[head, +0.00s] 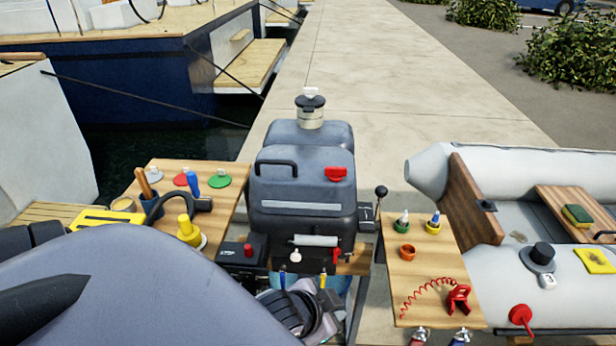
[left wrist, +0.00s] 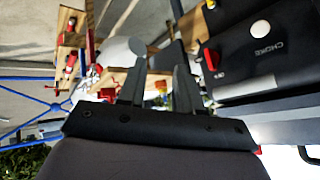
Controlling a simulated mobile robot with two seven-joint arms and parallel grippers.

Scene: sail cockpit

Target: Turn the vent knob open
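A small white knob (head: 311,91) sits on the black cap (head: 311,103) at the top of the dark grey outboard engine (head: 302,185) in the head view; it looks like the vent knob, but I can read no label and cannot tell its setting. In the left wrist view my left gripper (left wrist: 160,72) has its two dark fingers apart, with nothing visibly held between them. A pale round disc (left wrist: 137,46) shows at the tip of one finger; I cannot tell whether they touch.
The engine carries a red knob (head: 336,173) and a white choke knob (left wrist: 257,30). Wooden shelves with small items stand left (head: 222,207) and right (head: 428,262) of it. A grey inflatable boat (head: 540,165) lies right. The concrete dock (head: 350,50) behind is clear.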

